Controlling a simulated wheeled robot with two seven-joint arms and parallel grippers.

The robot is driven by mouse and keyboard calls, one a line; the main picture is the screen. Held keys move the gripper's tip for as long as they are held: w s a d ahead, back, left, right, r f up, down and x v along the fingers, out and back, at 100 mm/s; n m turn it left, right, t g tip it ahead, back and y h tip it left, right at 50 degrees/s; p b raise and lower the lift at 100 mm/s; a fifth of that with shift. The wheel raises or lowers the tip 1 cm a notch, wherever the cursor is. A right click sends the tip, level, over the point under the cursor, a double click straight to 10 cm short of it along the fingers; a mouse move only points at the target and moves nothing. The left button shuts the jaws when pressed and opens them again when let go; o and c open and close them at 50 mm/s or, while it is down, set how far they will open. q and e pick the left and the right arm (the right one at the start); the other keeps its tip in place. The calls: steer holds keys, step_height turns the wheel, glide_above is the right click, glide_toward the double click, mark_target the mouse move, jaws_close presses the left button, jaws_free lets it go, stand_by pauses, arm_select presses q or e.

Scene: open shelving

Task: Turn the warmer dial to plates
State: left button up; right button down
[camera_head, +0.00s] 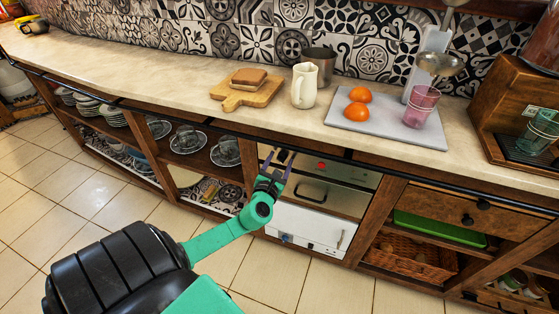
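A built-in appliance stands in the shelving below the counter, with a silver upper part (328,197) and a white lower front (325,229) that looks like the warmer. A small blue knob (284,238) sits low on the left of the white front, and a small dark mark lies to its right. I cannot read any labels or tell which setting is chosen. My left gripper (277,162) is in front of the appliance's upper left, above the knob and apart from it. Its two fingers are spread with nothing visible between them. My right gripper is out of view.
The counter above holds a cutting board (236,101), a cream pitcher (304,88) and a grey tray (350,125) with oranges and a pink glass (421,107). Open shelves with cups and plates are left of the appliance; a wicker basket (412,262) is right. The tiled floor is clear.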

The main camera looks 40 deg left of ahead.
arm_select(q)
steer(key=v, duration=1.4)
steer(key=shift+s+p, duration=0.25)
steer(key=shift+p, duration=0.1)
steer(key=shift+d, duration=0.1)
steer(key=s+a+f+n+g+h+p, duration=0.1)
steer(key=s+a+f+n+g+p, duration=0.1)
steer(key=s+f+n+g, duration=0.35)
steer(key=s+a+f+n+g+p, duration=0.1)
steer(key=s+f+n+g+p, duration=0.15)
steer(key=f+n, duration=0.55)
steer(key=s+a+f+n+g+h+p, duration=0.1)
steer(key=s+a+f+n+g+p, duration=0.2)
steer(key=f, duration=0.7)
steer(key=s+d+f+n+g+h+p, duration=0.1)
steer(key=s+d+f+n+g+h, duration=0.1)
steer(key=s+d+f+n, duration=0.2)
steer(key=s+d+f+n+g+h+p, duration=0.1)
steer(key=s+d+f+n+h+p, duration=0.1)
steer(key=s+d+f+n, duration=0.3)
steer(key=s+d+n+h, duration=0.1)
steer(key=s+d+n, duration=0.3)
steer(key=s+n, duration=0.2)
steer(key=shift+s+f+g, duration=0.3)
steer(key=shift+g, duration=0.1)
